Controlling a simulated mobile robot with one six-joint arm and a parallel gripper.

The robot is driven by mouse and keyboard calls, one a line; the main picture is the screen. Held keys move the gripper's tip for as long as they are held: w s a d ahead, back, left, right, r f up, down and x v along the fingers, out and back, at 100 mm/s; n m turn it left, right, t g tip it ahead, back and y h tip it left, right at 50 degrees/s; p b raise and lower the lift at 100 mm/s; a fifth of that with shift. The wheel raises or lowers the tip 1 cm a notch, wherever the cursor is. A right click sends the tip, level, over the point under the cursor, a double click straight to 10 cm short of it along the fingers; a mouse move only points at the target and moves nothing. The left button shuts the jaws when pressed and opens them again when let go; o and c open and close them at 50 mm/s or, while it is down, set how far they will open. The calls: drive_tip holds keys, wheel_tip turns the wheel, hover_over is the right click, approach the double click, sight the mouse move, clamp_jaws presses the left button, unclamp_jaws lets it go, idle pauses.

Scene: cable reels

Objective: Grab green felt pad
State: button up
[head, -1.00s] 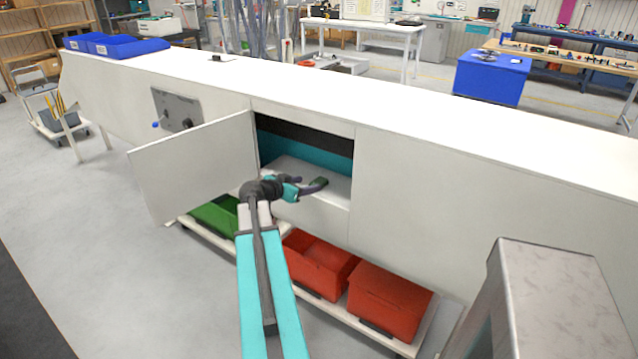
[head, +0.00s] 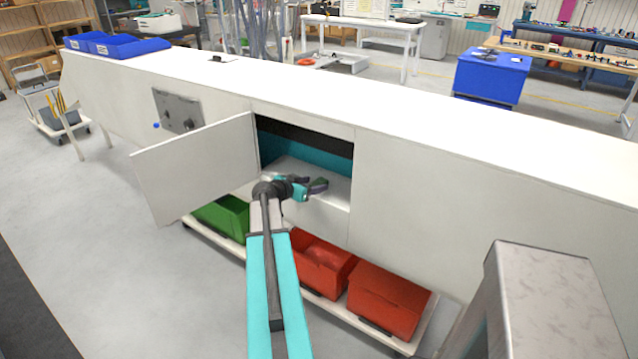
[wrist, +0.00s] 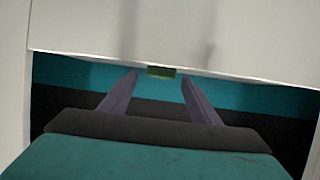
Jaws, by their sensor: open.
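The green felt pad (head: 321,182) is a small dark green piece on the white shelf (head: 336,190) inside the open compartment. In the wrist view the pad (wrist: 162,72) shows as a short green strip at the edge of the white surface, between my fingertips, with a gap to each finger. My gripper (head: 309,185) is open, with its purple-grey fingers at the compartment opening and close to the pad. In the wrist view the gripper (wrist: 159,76) has both fingers apart and nothing held. The fingers partly hide the pad in the head view.
The compartment's white door (head: 198,168) stands open to the left of my arm. Below are a green bin (head: 222,214) and red bins (head: 388,300) on a low trolley. The long white top (head: 400,115) of the cabinet is mostly clear.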

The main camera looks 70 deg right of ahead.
drive_tip(key=shift+x, duration=1)
drive_tip(key=c, duration=1.1)
